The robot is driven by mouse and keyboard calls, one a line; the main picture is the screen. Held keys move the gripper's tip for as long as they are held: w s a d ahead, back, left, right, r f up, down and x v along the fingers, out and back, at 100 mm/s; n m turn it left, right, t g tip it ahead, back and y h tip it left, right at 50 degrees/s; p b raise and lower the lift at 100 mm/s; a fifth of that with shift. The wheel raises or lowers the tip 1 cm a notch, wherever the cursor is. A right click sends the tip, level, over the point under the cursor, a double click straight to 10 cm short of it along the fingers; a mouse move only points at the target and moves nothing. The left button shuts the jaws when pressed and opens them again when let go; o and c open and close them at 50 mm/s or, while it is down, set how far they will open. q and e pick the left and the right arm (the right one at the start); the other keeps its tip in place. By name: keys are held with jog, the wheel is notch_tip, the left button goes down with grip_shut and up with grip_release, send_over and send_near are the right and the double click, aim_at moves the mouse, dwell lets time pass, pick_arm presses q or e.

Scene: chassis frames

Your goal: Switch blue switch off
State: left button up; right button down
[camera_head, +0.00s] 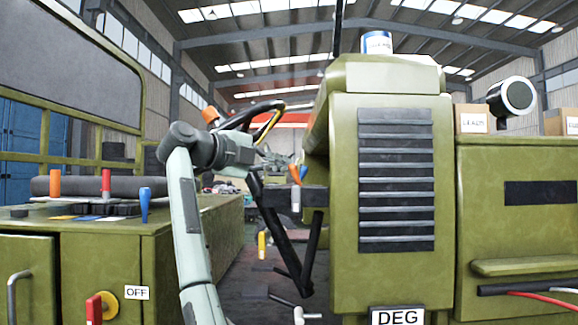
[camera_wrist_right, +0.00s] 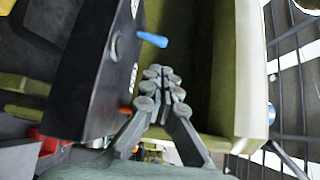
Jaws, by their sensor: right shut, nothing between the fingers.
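A small blue switch (camera_wrist_right: 152,39) sticks out from a dark panel (camera_wrist_right: 95,65) in the right wrist view. In the head view a blue lever (camera_head: 304,172) stands on a dark box (camera_head: 300,197) beside an orange lever (camera_head: 294,173); the orange one also shows low in the wrist view (camera_wrist_right: 126,110). My right gripper (camera_wrist_right: 162,73) is shut and empty, between the blue and orange switches and apart from the blue one. In the head view my right gripper (camera_head: 276,160) is small, just left of these levers. My left gripper is out of view.
The left console (camera_head: 100,230) carries orange, red and blue handles (camera_head: 145,205) and an OFF label (camera_head: 137,292). A steering wheel (camera_head: 250,115) stands behind my right arm. A green grille housing (camera_head: 345,200) stands close on the right.

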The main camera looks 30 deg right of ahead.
aim_at(307, 168)
jog(key=x, duration=0.7)
jog(key=shift+d, duration=0.2)
jog(key=shift+w+d+f, duration=0.1)
jog(key=shift+d, duration=0.4)
pick_arm(q)
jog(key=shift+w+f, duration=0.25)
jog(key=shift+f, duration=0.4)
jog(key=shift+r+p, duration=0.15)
jog(key=shift+p, duration=0.15)
